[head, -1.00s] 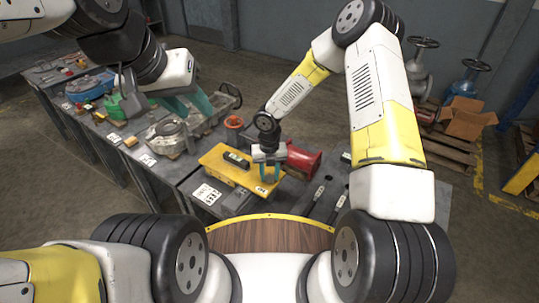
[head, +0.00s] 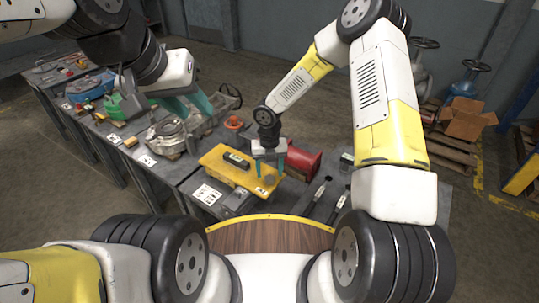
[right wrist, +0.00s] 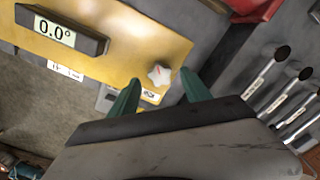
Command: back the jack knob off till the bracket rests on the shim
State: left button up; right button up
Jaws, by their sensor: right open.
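The yellow bracket (head: 217,163) lies along the bench in the head view and fills the upper left of the right wrist view (right wrist: 125,45). A dark digital level on it (right wrist: 62,30) reads 0.0°. A pale star-shaped knob (right wrist: 159,75) with a red mark sits near the bracket's end. My right gripper (head: 271,177) is open above that end, its teal fingers (right wrist: 160,92) apart on either side of the knob's line, holding nothing. My left gripper (head: 190,107) has its fingers apart over the bench's far-left part. I cannot make out the shim or any gap under the bracket.
A red flanged part (head: 303,160) lies right of the bracket. Several dark-handled tools (right wrist: 283,85) lie at the bench's right. A white printed card (head: 207,195) and a grey box (head: 236,201) lie at the front. A grey metal casting (head: 172,137) stands left.

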aim_at(270, 178)
notch_tip(270, 178, up, 6)
jog(key=shift+f, duration=0.1)
dwell(0.4)
jog(key=shift+d, duration=0.1)
jog(key=s+d+r+m+t, duration=0.1)
jog(key=s+d+r+m, duration=0.1)
jog(key=d+r+m, duration=0.35)
jog(key=s+d+r+m+t, duration=0.1)
jog(key=s+d+r+m, duration=0.15)
jog(key=r+m, duration=0.55)
jog(key=s+d+r+m, duration=0.3)
jog(key=r+m, duration=0.2)
jog(key=r, duration=0.4)
jog(key=s+d+r+m+t+y, duration=0.1)
jog(key=s+r+m+t, duration=0.1)
jog(key=s+r+m, duration=0.3)
jog(key=s+d+r+m+t+y, duration=0.1)
jog(key=s+d+r+m+t, duration=0.1)
jog(key=s+r+m, duration=0.3)
jog(key=s+m, duration=0.4)
jog(key=m, duration=0.4)
jog(key=shift+r, duration=0.25)
